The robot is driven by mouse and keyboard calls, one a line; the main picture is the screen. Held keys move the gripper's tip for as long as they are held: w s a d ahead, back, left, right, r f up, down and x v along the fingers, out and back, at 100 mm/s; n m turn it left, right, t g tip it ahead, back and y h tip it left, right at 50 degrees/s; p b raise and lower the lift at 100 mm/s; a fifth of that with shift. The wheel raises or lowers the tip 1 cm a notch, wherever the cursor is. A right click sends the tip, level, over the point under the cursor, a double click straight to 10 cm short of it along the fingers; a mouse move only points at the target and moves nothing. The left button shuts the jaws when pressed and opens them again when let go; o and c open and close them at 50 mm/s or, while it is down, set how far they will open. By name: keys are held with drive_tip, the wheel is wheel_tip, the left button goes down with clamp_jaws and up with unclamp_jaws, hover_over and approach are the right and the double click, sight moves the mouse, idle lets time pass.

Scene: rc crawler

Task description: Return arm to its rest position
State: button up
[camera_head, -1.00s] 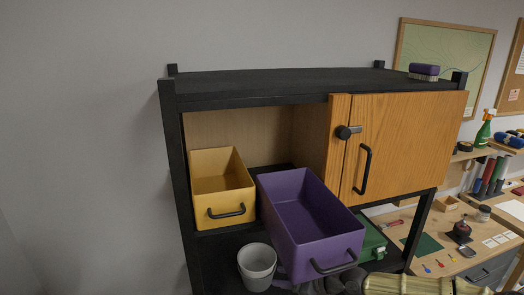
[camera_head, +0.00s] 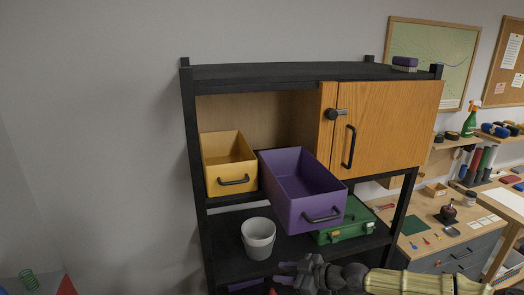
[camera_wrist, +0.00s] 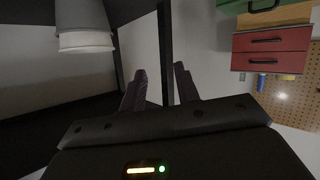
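My gripper (camera_head: 288,273) shows low in the head view, in front of the shelf's lower part, below the purple bin (camera_head: 304,189). My arm (camera_head: 400,281) reaches in from the lower right. In the wrist view my gripper's two fingers (camera_wrist: 158,87) stand apart with nothing between them. A shelf post rises behind the fingers there. The purple bin sticks out of the shelf (camera_head: 205,240), its handle toward me.
A yellow bin (camera_head: 228,162) sits left of the purple one. A grey cup (camera_head: 258,238) and a green case (camera_head: 345,222) stand on the lower shelf. A wooden door (camera_head: 385,128) covers the upper right. A workbench (camera_head: 448,238) is at the right.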

drive_tip(key=s+f+m+g+h, duration=0.3)
drive_tip(key=s+f+g+h, duration=0.35)
drive_tip(key=s+f, duration=0.4)
drive_tip(key=s+d+r+m+t+h+b, duration=0.1)
drive_tip(key=s+d+r+m+h, duration=0.1)
drive_tip(key=s+d+r+m, duration=0.2)
drive_tip(key=s+d+r+m+t+h+b, duration=0.1)
drive_tip(key=s+d+r+m+h, duration=0.2)
drive_tip(key=s+r+m, duration=0.3)
wheel_tip(320, 180, up, 5)
drive_tip(key=shift+d+f+m+t, duration=0.1)
drive_tip(key=shift+d+m+t, duration=0.25)
drive_tip(key=shift+d+m, duration=0.35)
